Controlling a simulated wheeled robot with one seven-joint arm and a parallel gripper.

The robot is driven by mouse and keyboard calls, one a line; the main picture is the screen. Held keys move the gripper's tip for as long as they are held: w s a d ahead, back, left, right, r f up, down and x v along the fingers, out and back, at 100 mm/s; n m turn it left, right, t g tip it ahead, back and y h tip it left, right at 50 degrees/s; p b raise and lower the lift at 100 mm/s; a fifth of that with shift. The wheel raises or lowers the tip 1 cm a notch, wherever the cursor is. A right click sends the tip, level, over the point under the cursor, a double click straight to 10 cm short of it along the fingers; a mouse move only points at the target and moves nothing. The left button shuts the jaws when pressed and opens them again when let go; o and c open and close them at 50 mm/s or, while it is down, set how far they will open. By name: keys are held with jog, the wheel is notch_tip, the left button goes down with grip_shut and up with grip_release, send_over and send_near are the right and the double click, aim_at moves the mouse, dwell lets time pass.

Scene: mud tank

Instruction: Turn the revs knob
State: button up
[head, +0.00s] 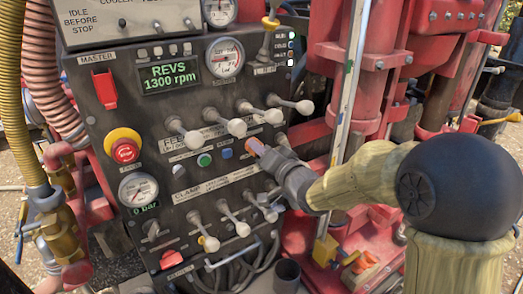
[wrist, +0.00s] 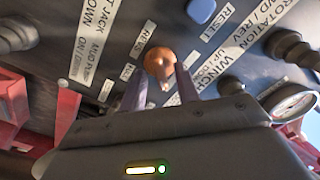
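An orange-brown knob (head: 254,146) sits on the dark control panel (head: 165,105). My gripper (head: 266,155) is right at the panel in front of the knob. In the wrist view my gripper (wrist: 164,72) has its two fingers apart, one on each side of the knob; I cannot tell whether either touches it. The revs display (head: 171,78) reads 1300 rpm.
White-tipped levers (head: 237,127) stand in a row above my gripper, and more levers (head: 232,222) stick out below. A blue button (wrist: 201,11) is near the knob. A red emergency stop (head: 123,148) is at left. Red machinery (head: 350,60) stands at right.

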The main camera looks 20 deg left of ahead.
jog(key=b+v, duration=0.5)
jog(key=v, duration=1.2)
jog(key=shift+d, duration=0.2)
jog(key=shift+s, duration=0.1)
jog(key=w+d+f+m+h, duration=0.2)
jog(key=w+d+f+h, duration=0.1)
jog(key=d+f+h, duration=0.85)
jog(key=s+d+f+g+h, duration=0.2)
jog(key=s+d+f+g, duration=0.6)
jog(key=s+f, duration=0.3)
jog(key=shift+s+d+f+n+g, duration=0.4)
jog(key=shift+s+g, duration=0.2)
jog(key=shift+s, duration=0.15)
